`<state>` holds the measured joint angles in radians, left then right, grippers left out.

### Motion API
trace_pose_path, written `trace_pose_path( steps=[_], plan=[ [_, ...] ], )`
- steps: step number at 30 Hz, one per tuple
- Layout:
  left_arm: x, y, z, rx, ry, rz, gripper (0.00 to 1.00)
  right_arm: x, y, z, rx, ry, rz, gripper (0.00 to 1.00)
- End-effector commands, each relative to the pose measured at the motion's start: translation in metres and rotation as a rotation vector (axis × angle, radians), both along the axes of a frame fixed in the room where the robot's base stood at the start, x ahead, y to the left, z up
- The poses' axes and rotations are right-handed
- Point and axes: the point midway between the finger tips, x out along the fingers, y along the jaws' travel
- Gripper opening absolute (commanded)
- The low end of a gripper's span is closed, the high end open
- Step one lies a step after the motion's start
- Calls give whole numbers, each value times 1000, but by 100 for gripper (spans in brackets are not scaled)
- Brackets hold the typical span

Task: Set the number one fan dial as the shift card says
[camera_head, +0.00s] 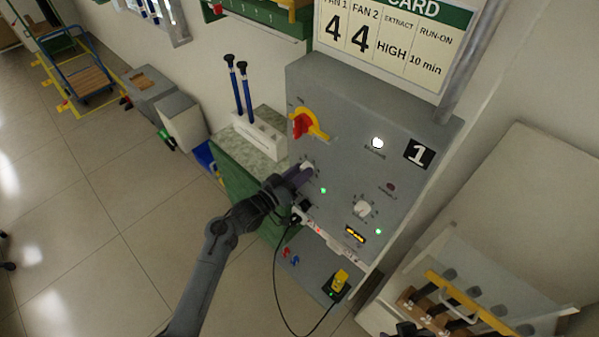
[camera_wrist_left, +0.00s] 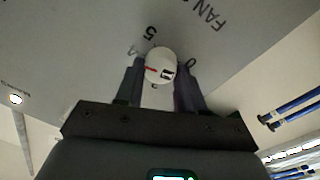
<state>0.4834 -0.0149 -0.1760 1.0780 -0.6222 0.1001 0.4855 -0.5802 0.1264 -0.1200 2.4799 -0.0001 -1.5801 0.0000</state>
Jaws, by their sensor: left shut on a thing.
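The shift card (camera_head: 395,45) above the panel reads FAN 1 4, FAN 2 4, EXTRACT HIGH, RUN-ON 10 min. The number one panel (camera_head: 335,120) is a grey cabinet with a "1" plate (camera_head: 418,153). My left gripper (camera_head: 303,173) is shut on a white fan dial (camera_head: 308,165). In the left wrist view the dial (camera_wrist_left: 160,62) sits between both fingers, with a red mark pointing left. A 4, a 5 and a 0 show around it; the exact setting is unclear. A dark part at the bottom edge may be my right gripper (camera_head: 412,329); its jaws cannot be made out.
A second white dial (camera_head: 362,209) is lower right on the panel. A red-and-yellow rotary switch (camera_head: 305,123) is above the held dial. A yellow-buttoned pendant (camera_head: 340,281) with a black cable is below. A rod rack (camera_head: 450,305) stands lower right.

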Motion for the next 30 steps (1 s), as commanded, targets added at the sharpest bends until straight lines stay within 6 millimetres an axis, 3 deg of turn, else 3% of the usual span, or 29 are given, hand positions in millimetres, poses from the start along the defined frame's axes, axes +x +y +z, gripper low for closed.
trace_pose_path(
  steps=[6, 7, 12, 23, 30],
  plan=[
    [0, 0, 0, 0, 0, -1, 8, 0, 0, 0, 0, 0, 0, 43],
    [0, 0, 0, 0, 0, -1, 41, 0, 0, 0, 0, 0, 0, 43],
    [0, 0, 0, 0, -1, -1, 63, 0, 1, 0, 2, 0, -1, 43],
    [-2, 3, -1, 1, -1, 0, 63, 0, 2, 0, 9, 0, -6, 43],
    [-20, 21, -3, 2, -2, 1, 63, 0, 2, -4, 10, -1, -6, 43]
  ],
)
